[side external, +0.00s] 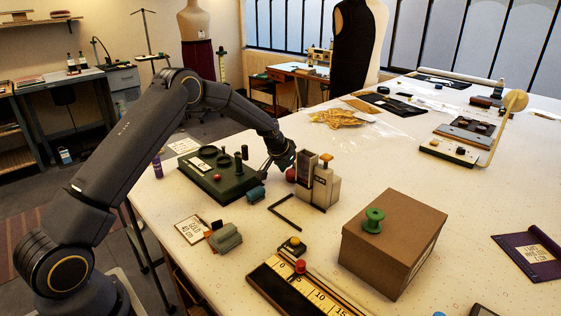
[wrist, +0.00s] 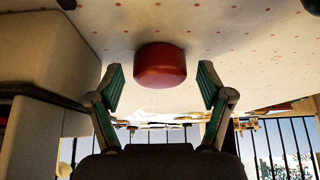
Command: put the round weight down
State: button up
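The round weight (wrist: 160,66), a short dark red cylinder, appears to rest on the white, red-dotted table in the wrist view, which is upside down. In the side external view the red weight (side external: 291,175) shows just below my gripper (side external: 280,163), beside a pale block device. In the wrist view my gripper (wrist: 161,88) is open. Its two green-padded fingers stand on either side of the weight's near end, with a clear gap on both sides. The weight looks untouched by the fingers.
The pale block device (side external: 322,188) stands close beside the weight. A green tray (side external: 213,179) with small parts lies to the left. A cardboard box (side external: 388,245) with a green spool (side external: 373,220) stands at the front right. A black angle piece (side external: 290,212) lies nearby.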

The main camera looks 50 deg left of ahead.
jog(key=shift+s+r, duration=0.15)
jog(key=shift+r, duration=0.35)
jog(key=v, duration=1.1)
jog(key=shift+s+r, duration=0.1)
jog(key=shift+r, duration=0.1)
jog(key=s+d+r, duration=0.3)
jog(key=s+r, duration=0.3)
jog(key=s, duration=0.1)
jog(key=s+d+r, duration=0.4)
jog(key=s+r, duration=0.1)
jog(key=s, duration=0.2)
jog(key=s+d, duration=0.2)
jog(key=s, duration=0.9)
jog(key=s+d, duration=0.2)
jog(key=s, duration=0.8)
jog(key=shift+s+d+f+m, duration=0.2)
jog(key=shift+s+d+m, duration=0.1)
jog(key=shift+s, duration=0.1)
